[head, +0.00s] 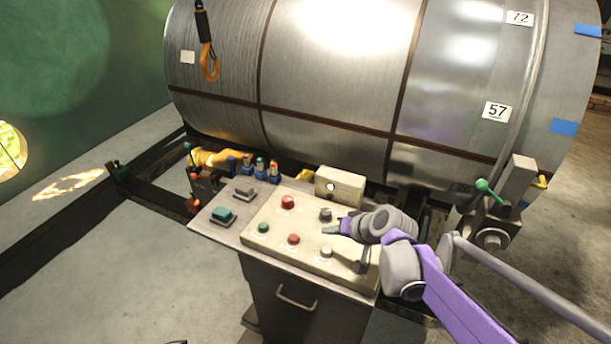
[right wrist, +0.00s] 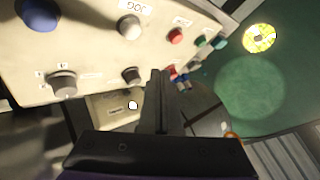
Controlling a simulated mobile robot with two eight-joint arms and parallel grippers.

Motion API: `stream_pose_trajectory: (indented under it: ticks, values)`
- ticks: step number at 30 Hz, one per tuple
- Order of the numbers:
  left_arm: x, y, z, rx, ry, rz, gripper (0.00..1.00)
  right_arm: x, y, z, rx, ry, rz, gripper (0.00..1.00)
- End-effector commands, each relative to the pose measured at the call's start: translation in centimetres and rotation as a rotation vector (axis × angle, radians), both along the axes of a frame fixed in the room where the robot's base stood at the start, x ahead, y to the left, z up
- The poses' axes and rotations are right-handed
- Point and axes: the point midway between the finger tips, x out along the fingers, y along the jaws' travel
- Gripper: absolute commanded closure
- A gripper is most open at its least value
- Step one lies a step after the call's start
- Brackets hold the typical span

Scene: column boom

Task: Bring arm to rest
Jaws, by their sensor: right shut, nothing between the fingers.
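My right arm reaches in from the right of the head view. Its right gripper (head: 328,231) is over the right part of the cream control panel (head: 312,262). The fingers are shut with nothing between them; in the right wrist view the shut fingers (right wrist: 160,78) point toward the panel's edge. I cannot tell whether they touch the panel. The panel bears a red button (head: 288,202), a green button (head: 263,228), a smaller red button (head: 293,239) and a dark knob (head: 325,214). A blue button (right wrist: 40,14) shows in the right wrist view. My left gripper is not in view.
A large metal drum (head: 330,65) lies behind the panel. A small cream box (head: 341,187) stands at the panel's back edge. A lever with a green knob (head: 481,185) is at the right. An orange hook (head: 209,66) hangs before the drum. Open floor (head: 90,270) lies left.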

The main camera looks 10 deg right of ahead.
Motion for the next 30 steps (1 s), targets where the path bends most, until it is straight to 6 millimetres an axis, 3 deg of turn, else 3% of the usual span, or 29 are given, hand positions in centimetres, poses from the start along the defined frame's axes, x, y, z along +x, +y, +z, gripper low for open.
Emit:
stream_pose_trajectory:
  ticks: [5, 8, 15, 21, 25, 30]
  values:
    - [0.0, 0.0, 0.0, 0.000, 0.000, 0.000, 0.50, -0.9, 0.1, 0.1, -0.017, 0.006, 0.005, 1.00]
    - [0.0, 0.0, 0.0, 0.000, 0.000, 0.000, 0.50, -3.5, 0.4, 0.3, -0.063, 0.024, 0.016, 1.00]
    - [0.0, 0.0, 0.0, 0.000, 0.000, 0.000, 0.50, -14.0, 0.1, -0.7, -0.277, 0.090, 0.061, 1.00]
    - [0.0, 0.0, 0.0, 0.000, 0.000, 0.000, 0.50, -20.9, -1.3, -2.6, -0.440, 0.123, 0.081, 1.00]
    - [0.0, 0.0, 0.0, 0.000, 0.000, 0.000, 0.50, -23.2, -2.1, -3.5, -0.503, 0.133, 0.087, 1.00]
    - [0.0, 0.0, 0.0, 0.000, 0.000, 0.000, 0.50, -24.1, -2.5, -3.9, -0.530, 0.136, 0.088, 1.00]
